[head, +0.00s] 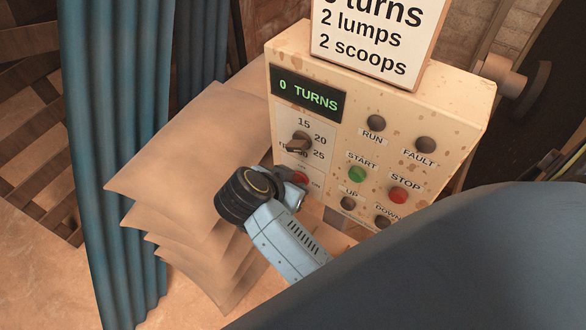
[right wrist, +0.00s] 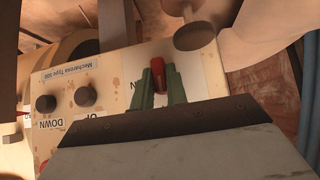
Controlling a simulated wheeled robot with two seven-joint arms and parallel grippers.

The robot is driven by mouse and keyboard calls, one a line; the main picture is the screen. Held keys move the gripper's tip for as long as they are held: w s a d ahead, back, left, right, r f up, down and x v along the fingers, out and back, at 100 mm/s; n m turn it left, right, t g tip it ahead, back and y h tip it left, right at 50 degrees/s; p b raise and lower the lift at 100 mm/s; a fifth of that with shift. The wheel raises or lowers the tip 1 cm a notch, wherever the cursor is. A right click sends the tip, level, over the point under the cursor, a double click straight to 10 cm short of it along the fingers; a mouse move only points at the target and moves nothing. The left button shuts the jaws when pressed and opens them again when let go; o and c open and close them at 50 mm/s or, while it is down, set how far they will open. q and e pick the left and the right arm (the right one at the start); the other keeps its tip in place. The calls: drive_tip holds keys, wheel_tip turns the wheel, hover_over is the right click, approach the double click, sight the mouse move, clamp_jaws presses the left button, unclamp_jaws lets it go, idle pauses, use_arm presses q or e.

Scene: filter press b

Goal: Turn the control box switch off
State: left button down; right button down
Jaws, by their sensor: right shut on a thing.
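The control box (head: 440,108) is a cream, rust-spotted panel in the head view, with a display reading "0 TURNS". Its red switch (head: 300,177) is low on the left, below the dark selector knob (head: 299,143), and is partly covered by my right gripper (head: 291,180). In the right wrist view, the red switch (right wrist: 158,62) stands between the green fingers of my right gripper (right wrist: 160,84), which are shut on it. The switch's lettering is mostly hidden, so I cannot tell its position. My left gripper is not in view.
The green START button (head: 357,174), red STOP button (head: 398,194) and dark UP button (head: 348,203) are right of the switch. Stacked paper sacks (head: 195,150) stand close on the left. A sign (head: 375,40) rises above the box. A blue corrugated sheet (head: 118,150) is farther left.

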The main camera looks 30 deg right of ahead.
idle(0.3)
drive_tip(key=c, duration=1.4)
unclamp_jaws()
drive_tip(key=v, duration=0.7)
drive_tip(key=shift+b, duration=0.3)
drive_tip(key=shift+a+r, duration=0.15)
